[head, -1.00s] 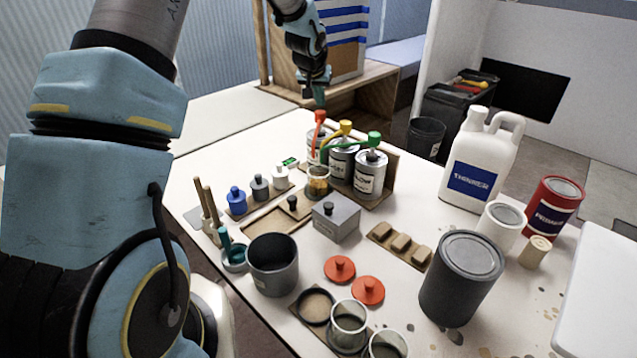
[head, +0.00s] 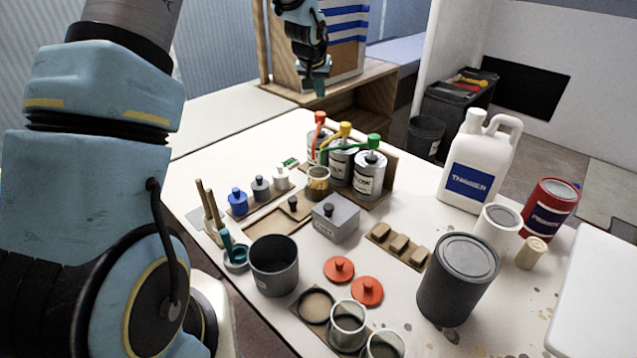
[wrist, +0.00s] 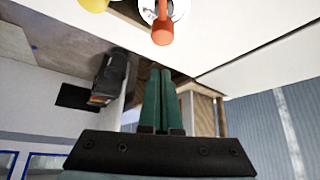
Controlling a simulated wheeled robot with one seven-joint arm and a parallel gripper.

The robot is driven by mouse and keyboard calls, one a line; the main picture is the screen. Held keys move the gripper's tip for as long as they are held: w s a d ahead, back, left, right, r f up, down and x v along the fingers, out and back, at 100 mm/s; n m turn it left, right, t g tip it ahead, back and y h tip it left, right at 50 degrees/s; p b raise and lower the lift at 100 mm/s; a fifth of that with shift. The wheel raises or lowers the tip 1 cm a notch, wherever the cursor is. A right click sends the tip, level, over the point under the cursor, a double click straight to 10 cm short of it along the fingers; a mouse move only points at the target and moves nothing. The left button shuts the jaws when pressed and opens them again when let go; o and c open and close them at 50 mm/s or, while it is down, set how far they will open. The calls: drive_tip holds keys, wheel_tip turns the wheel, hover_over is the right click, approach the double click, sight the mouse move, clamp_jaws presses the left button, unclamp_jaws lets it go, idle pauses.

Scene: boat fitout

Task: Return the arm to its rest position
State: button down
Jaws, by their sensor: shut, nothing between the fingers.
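My gripper (head: 320,91) is at the top middle of the head view, above the far edge of the white worktable (head: 280,130). It points down, apart from everything on the table. In the wrist view its green fingers (wrist: 161,78) are together with nothing between them. My arm fills the left side of the head view. Its middle links are cut off by the top edge of that view.
Cans with red, yellow and green spouts (head: 368,170) stand below and in front of my gripper. A wooden shelf unit (head: 365,100) with a blue-striped panel is behind it. A white thinner jug (head: 475,160), red tin (head: 550,208) and dark grey can (head: 458,280) stand to the right.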

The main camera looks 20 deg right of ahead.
idle(0.3)
drive_tip(key=s+a+n+g+y, duration=0.1)
drive_tip(key=s+a, duration=0.2)
drive_tip(key=a, duration=0.4)
drive_tip(key=s+a+r+n+y, duration=0.1)
drive_tip(key=s+a, duration=0.3)
drive_tip(key=a, duration=0.3)
drive_tip(key=s+a+n+g+y, duration=0.1)
drive_tip(key=s+a, duration=0.2)
drive_tip(key=a, duration=0.4)
drive_tip(key=s+a+n+g, duration=0.1)
drive_tip(key=s+a, duration=0.5)
drive_tip(key=s, duration=0.3)
drive_tip(key=s+a+f+n+g, duration=0.1)
drive_tip(key=s+a, duration=0.6)
drive_tip(key=s, duration=0.1)
drive_tip(key=shift+s+a+f+y, duration=0.15)
drive_tip(key=shift+s+a+y, duration=0.05)
drive_tip(key=shift+s+y, duration=0.15)
drive_tip(key=shift+w, duration=0.15)
